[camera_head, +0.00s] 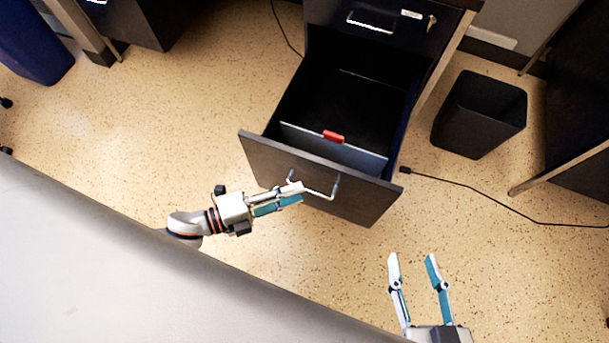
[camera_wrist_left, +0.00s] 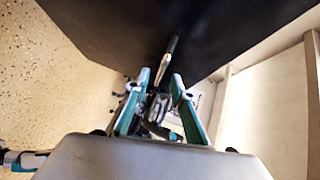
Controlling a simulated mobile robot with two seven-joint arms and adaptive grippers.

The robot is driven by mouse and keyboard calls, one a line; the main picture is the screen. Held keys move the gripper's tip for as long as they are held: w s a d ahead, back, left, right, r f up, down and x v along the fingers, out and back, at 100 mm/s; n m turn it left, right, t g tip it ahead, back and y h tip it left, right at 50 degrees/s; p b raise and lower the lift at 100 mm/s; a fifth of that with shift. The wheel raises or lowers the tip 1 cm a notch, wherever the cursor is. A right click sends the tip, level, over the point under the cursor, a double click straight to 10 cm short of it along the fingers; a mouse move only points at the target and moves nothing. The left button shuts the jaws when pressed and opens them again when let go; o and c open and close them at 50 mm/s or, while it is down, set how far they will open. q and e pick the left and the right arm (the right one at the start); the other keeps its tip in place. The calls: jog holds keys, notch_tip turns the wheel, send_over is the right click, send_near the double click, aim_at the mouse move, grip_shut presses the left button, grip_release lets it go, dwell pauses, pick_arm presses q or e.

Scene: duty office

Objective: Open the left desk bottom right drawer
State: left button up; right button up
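The bottom drawer of the desk is pulled far out, and its dark front panel (camera_head: 265,158) faces my arms in the head view. Its metal bar handle (camera_head: 334,188) is on the panel's front; it also shows in the left wrist view (camera_wrist_left: 172,46). My left gripper (camera_head: 302,192) is at the left end of the handle. Its fingers stand apart on either side of the bar, with a gap visible in the left wrist view (camera_wrist_left: 161,75); firm contact cannot be told. My right gripper (camera_head: 412,256) is open and empty, below and right of the drawer.
Inside the drawer are a grey divider (camera_head: 360,157) and a red tab (camera_head: 333,137). A shut drawer with a handle (camera_head: 371,21) and key is above. A black bin (camera_head: 480,115) stands at right. A dark cable (camera_head: 480,203) crosses the otherwise clear floor there.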

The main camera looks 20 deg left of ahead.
pick_arm(q)
jog(key=v, duration=0.7)
jog(key=shift+s+a, duration=0.25)
jog(key=shift+r, duration=0.1)
